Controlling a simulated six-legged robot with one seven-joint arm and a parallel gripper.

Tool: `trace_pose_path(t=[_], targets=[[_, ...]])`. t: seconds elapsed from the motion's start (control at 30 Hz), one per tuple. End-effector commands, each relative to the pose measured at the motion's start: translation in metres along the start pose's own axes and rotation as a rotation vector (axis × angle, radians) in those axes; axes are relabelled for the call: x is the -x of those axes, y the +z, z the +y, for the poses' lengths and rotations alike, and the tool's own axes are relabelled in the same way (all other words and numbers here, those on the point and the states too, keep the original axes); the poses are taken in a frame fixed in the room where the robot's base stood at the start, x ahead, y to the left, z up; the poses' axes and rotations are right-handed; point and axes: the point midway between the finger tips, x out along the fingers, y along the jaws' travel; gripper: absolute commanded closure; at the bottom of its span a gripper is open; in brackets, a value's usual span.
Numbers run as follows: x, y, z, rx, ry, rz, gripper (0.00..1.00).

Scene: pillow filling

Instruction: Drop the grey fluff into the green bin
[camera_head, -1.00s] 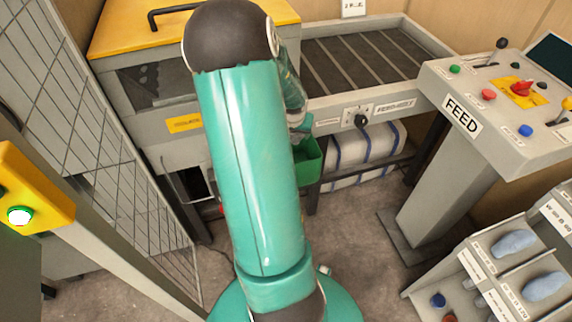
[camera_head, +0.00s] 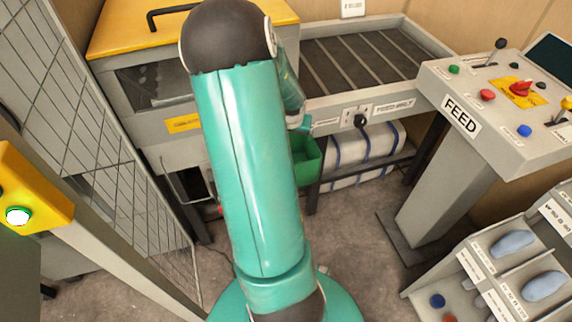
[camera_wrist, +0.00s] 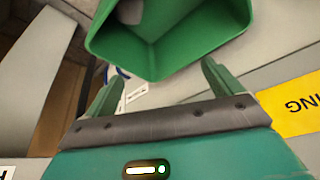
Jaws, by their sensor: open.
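The green bin (camera_head: 307,165) hangs below the front of the belt machine, partly hidden behind my arm. In the wrist view the bin (camera_wrist: 215,28) fills the top, its open mouth showing. A grey patch (camera_wrist: 163,14) shows inside it, cut off by the picture's upper edge; I cannot tell for certain that it is the grey fluff. My gripper (camera_wrist: 162,88) is open beside the bin, its two green fingers apart with nothing visible between them. In the head view my arm hides most of the gripper.
The slatted belt (camera_head: 350,62) lies behind the bin, with a yellow-lidded box (camera_head: 120,35) to its left. A FEED control console (camera_head: 490,95) stands at right, above a rack with blue-grey pieces (camera_head: 512,243). A mesh fence (camera_head: 120,150) is at left.

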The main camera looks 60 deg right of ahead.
Motion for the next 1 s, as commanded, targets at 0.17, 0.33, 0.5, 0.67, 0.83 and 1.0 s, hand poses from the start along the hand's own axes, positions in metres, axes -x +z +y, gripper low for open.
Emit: trace_pose_path(t=[0.17, 0.33, 0.5, 0.67, 0.83, 1.0], targets=[[0.032, -0.001, -0.003, 0.005, -0.004, 0.004, 0.09], [0.065, -0.001, -0.003, 0.004, -0.006, 0.004, 0.09], [0.096, -0.001, -0.002, 0.005, -0.005, 0.004, 0.09], [0.117, 0.0, -0.002, 0.003, -0.004, 0.002, 0.09], [0.127, 0.0, 0.0, 0.002, -0.001, 0.001, 0.09], [0.128, 0.0, 0.0, 0.0, -0.001, 0.0, 0.09]])
